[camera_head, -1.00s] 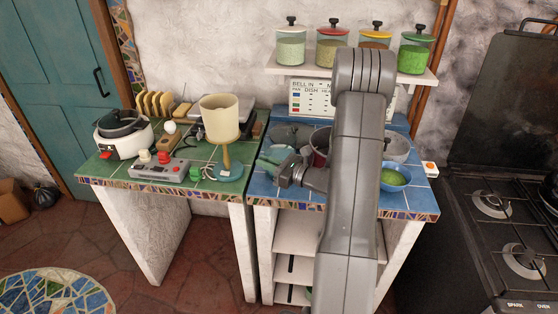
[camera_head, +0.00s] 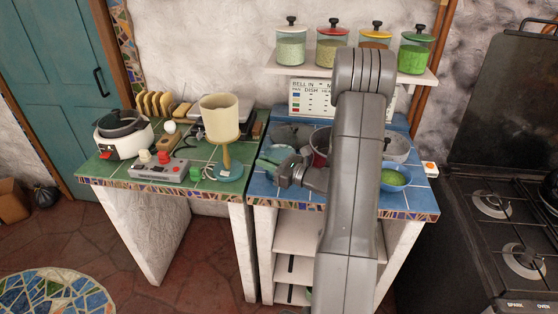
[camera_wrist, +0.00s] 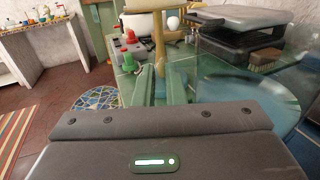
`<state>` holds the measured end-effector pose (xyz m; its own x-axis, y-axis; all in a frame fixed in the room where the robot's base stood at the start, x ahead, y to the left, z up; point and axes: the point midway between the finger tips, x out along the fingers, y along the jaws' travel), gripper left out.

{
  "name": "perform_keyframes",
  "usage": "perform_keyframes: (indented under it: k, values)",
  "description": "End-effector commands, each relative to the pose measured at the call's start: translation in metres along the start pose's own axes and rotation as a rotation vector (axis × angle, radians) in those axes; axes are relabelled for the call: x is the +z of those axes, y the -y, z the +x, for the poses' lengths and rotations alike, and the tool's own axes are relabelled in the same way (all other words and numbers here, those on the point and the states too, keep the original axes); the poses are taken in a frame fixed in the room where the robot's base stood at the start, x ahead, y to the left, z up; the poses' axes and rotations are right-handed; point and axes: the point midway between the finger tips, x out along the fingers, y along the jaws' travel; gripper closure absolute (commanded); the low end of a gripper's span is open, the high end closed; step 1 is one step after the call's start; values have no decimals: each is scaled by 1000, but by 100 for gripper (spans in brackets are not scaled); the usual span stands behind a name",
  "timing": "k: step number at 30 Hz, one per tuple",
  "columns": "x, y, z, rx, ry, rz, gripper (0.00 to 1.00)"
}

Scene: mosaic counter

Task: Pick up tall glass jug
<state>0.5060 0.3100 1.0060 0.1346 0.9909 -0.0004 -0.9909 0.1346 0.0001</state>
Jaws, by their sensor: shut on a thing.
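My gripper (camera_head: 279,165) is over the blue-tiled counter, its jaws turned left towards the green-tiled counter. In the wrist view its two green fingers (camera_wrist: 160,86) are close together. A large clear, curved glass shape, the tall glass jug (camera_wrist: 252,92), fills the right side of the wrist view, right beside the fingers. The fingers are shut on a part of it, which they mostly hide. The jug is hard to make out in the head view, and I cannot tell whether its base touches the counter.
A blue bowl (camera_head: 394,178) with green contents and a dark red pot (camera_head: 320,146) stand near my arm. A lamp (camera_head: 222,125), a grey control box (camera_head: 160,168) and a white cooker (camera_head: 122,136) stand on the green counter (camera_head: 103,170). Lidded jars (camera_head: 333,45) line the shelf above.

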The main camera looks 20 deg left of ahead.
Motion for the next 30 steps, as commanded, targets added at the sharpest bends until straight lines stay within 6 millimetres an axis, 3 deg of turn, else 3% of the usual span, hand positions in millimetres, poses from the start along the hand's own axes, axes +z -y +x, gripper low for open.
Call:
perform_keyframes:
  k: [14,20,30]
  values:
    - [9,1,0,0,4,-5,100]
    - [28,1,0,0,5,-9,100]
    - [76,0,0,0,5,-9,100]
